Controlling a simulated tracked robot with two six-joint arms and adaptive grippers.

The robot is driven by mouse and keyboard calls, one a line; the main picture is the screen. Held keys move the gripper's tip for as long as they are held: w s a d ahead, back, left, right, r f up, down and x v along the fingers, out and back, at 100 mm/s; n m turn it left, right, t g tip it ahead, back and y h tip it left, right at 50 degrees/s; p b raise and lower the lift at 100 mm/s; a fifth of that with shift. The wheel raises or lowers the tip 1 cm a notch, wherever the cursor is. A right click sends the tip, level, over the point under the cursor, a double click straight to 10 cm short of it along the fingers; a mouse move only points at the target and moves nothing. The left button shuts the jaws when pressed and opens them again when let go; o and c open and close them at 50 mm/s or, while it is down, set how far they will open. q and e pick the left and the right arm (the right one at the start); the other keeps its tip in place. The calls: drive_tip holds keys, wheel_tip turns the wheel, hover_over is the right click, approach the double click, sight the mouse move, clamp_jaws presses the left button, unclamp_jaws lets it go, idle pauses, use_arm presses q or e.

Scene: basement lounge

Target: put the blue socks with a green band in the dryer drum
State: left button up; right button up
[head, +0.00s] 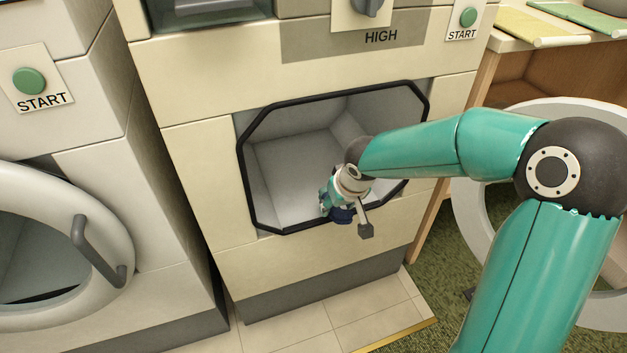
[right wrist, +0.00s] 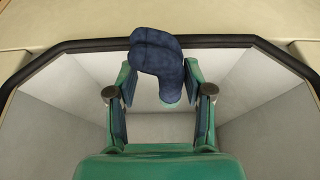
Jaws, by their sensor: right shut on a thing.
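The blue socks (head: 341,214) are a dark blue bundle at my right gripper (head: 334,203), in front of the lower part of the dryer opening. In the right wrist view the socks (right wrist: 158,62) stand up between the two fingers of my right gripper (right wrist: 158,92), with a pale green band at their lower end. The gripper is shut on them. The dryer drum (head: 290,165) is a grey, angular hollow with a black eight-sided rim. It looks empty where it shows; my right arm covers its right side. My left gripper is out of view.
A round white door (head: 468,220) stands open at the right, partly behind my right arm. A washer (head: 150,215) with a round, handled door stands close at the left. Tiled floor (head: 330,325) lies below.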

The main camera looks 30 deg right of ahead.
hover_over(317, 185)
drive_tip(key=s, duration=0.1)
drive_tip(key=shift+s+a+b, duration=0.2)
drive_tip(key=shift+b, duration=0.15)
drive_tip(key=shift+f+b, duration=1)
drive_tip(key=shift+f, duration=0.75)
drive_tip(key=shift+f, duration=0.1)
drive_tip(key=shift+f, duration=0.15)
drive_tip(key=o, duration=1.2)
drive_tip(key=shift+c, duration=0.2)
